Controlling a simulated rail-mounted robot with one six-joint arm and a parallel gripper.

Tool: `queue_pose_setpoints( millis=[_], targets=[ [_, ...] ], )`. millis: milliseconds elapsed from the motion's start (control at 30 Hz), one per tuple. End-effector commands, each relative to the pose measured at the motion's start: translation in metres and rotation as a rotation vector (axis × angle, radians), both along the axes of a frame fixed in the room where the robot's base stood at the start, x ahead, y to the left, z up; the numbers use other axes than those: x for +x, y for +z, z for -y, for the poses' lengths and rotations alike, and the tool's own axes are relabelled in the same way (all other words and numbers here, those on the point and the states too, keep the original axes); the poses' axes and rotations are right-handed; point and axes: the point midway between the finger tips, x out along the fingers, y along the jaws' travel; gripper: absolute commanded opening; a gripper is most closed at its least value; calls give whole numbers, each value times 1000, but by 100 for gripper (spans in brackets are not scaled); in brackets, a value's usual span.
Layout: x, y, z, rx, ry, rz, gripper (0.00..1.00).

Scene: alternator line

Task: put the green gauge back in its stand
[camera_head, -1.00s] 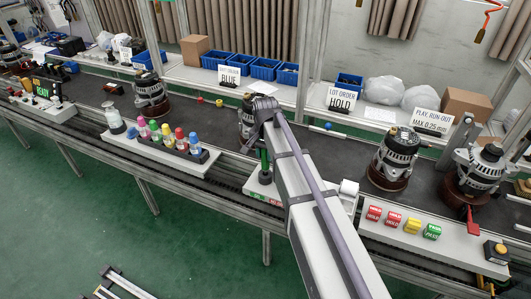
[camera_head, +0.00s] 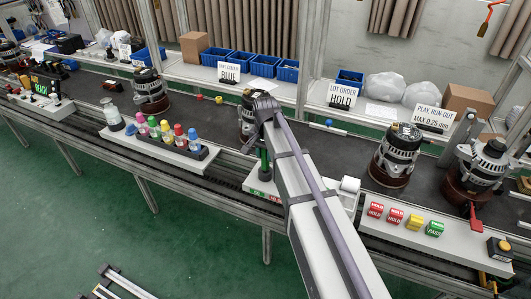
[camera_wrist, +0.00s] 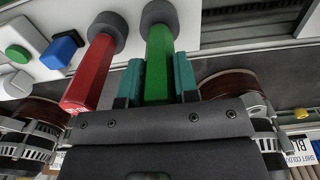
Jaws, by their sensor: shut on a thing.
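The green gauge (camera_wrist: 159,65) is between the teal fingers of my gripper (camera_wrist: 158,82) in the wrist view, and the gripper is shut on its handle. A dark grey round piece is at the far end of the handle. A red gauge (camera_wrist: 92,75) with a similar round piece stands beside it on the left, apart from the fingers. In the head view a strip of the green gauge (camera_head: 265,163) shows upright beside my arm, over the white stand (camera_head: 256,186) with small coloured labels. My arm hides most of the gripper there. I cannot tell whether the gauge is seated in the stand.
An alternator (camera_head: 249,112) is close behind my gripper on the dark conveyor. A rack of coloured bottles (camera_head: 175,145) is to the left. Red, yellow and green blocks (camera_head: 414,223) lie on a white shelf to the right. More alternators (camera_head: 397,150) stand beyond it.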

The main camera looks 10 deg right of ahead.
Motion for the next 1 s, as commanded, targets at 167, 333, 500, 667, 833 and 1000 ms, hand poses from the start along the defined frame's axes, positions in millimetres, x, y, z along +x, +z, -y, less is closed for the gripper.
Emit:
queue_pose_setpoints(
  millis=[167, 333, 500, 667, 833, 1000],
  targets=[
    [0, -4, 0, 0, 0, 0, 11],
    [0, -7, 0, 0, 0, 0, 11],
    [0, -6, 0, 0, 0, 0, 11],
    [0, -7, 0, 0, 0, 0, 11],
    [0, -7, 0, 0, 0, 0, 11],
    [0, -7, 0, 0, 0, 0, 11]
  ],
)
